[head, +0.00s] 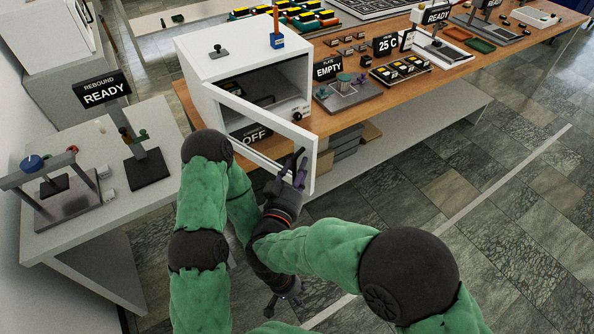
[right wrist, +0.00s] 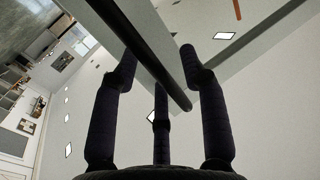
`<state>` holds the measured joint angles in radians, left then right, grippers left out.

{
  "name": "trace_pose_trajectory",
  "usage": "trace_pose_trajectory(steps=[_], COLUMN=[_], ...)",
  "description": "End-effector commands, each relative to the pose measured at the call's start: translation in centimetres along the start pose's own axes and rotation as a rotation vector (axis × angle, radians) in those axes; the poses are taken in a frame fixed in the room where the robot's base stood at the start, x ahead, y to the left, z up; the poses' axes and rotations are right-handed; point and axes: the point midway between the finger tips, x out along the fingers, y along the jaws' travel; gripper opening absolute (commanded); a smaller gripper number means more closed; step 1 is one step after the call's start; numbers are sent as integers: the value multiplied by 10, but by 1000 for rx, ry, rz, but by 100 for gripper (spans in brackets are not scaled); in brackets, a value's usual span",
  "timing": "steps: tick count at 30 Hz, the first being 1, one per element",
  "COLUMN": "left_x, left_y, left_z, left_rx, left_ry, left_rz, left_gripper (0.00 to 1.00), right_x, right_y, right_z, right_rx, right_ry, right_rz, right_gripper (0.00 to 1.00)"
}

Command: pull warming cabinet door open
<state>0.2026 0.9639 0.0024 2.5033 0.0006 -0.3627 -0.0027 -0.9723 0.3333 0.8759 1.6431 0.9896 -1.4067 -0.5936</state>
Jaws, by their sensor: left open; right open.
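The warming cabinet (head: 240,56) is a white box on the wooden bench. Its white-framed door with a window (head: 265,117) stands part open, swung out toward me, with the dark interior showing. My right gripper (head: 297,165) is at the door's free edge, by the handle. In the right wrist view a dark handle bar (right wrist: 150,62) runs between the spread fingers of the right gripper (right wrist: 158,75); whether they touch it I cannot tell. My left gripper (head: 287,297) is low, below the right one, away from the door and empty.
A white side table (head: 62,225) with a press and a REBOUND READY sign (head: 104,92) stands at left. On the bench right of the cabinet are an EMPTY plate stand (head: 345,95) and a tray of blocks (head: 400,70). The floor at right is clear.

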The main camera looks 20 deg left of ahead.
Motion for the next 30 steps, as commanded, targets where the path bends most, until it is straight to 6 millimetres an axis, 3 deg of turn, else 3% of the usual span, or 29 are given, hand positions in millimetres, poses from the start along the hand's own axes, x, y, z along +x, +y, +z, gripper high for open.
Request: trace_pose_trajectory(steps=[5, 12, 18, 30], left_x=[0, 0, 0, 0], left_y=[0, 0, 0, 0], left_z=[0, 0, 0, 0], left_rx=[0, 0, 0, 0], left_ry=[0, 0, 0, 0], left_rz=[0, 0, 0, 0], left_gripper=[46, 46, 46, 46], right_x=[0, 0, 0, 0], right_y=[0, -1, 0, 0], right_z=[-22, -69, -94, -99], right_rx=[5, 8, 6, 0], right_ry=[4, 9, 8, 1], right_rz=[-1, -2, -1, 0], right_gripper=[44, 44, 44, 44])
